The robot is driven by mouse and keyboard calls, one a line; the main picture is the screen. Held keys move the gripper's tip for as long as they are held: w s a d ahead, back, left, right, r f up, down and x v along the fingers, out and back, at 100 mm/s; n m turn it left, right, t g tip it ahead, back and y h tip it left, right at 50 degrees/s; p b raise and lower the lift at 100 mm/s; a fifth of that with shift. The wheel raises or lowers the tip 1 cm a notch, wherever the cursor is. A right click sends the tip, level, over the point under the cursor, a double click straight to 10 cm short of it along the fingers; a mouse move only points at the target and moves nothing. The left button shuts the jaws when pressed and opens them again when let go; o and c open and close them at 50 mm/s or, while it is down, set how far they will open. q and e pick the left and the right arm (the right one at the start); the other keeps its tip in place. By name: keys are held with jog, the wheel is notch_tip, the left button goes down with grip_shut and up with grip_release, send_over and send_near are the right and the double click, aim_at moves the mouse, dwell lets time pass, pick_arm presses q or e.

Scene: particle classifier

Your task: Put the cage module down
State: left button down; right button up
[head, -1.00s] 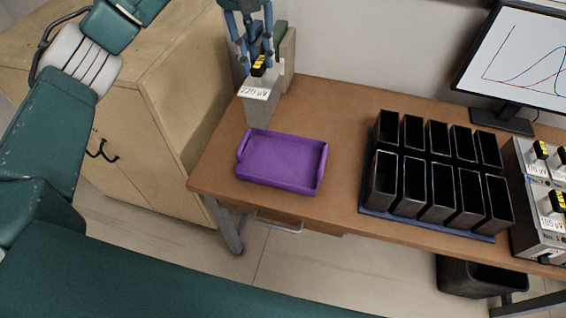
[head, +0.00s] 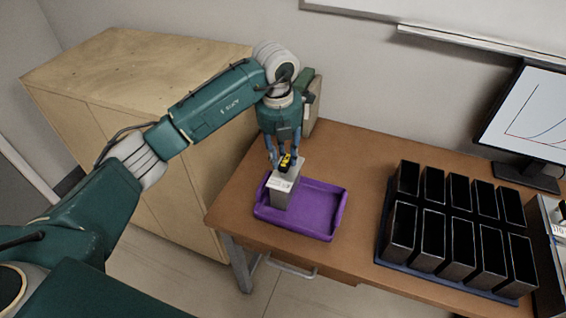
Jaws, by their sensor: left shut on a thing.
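The cage module (head: 282,190) is a grey upright block with a white label and a yellow-and-black handle on top. My left gripper (head: 285,158) is shut on that handle from above. The module is at the left part of the purple tray (head: 325,232), inside its outline in the head view. I cannot tell whether its bottom touches the tray floor. The right gripper is not in view.
A rack (head: 446,282) of several black open bins stands on the table (head: 362,165) to the right of the tray. A monitor (head: 530,128) stands behind it. A wooden cabinet (head: 140,85) is at the left. The tray's right part is empty.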

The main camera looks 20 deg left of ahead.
aim_at(283, 160)
pick_arm(q)
notch_tip(283, 160, down, 3)
jog(key=shift+f+p, duration=0.2)
jog(key=shift+p, duration=0.15)
jog(key=shift+f, duration=0.1)
jog(key=shift+f+b, duration=0.25)
jog(key=shift+b, duration=0.05)
jog(key=c, duration=1.3)
grip_release()
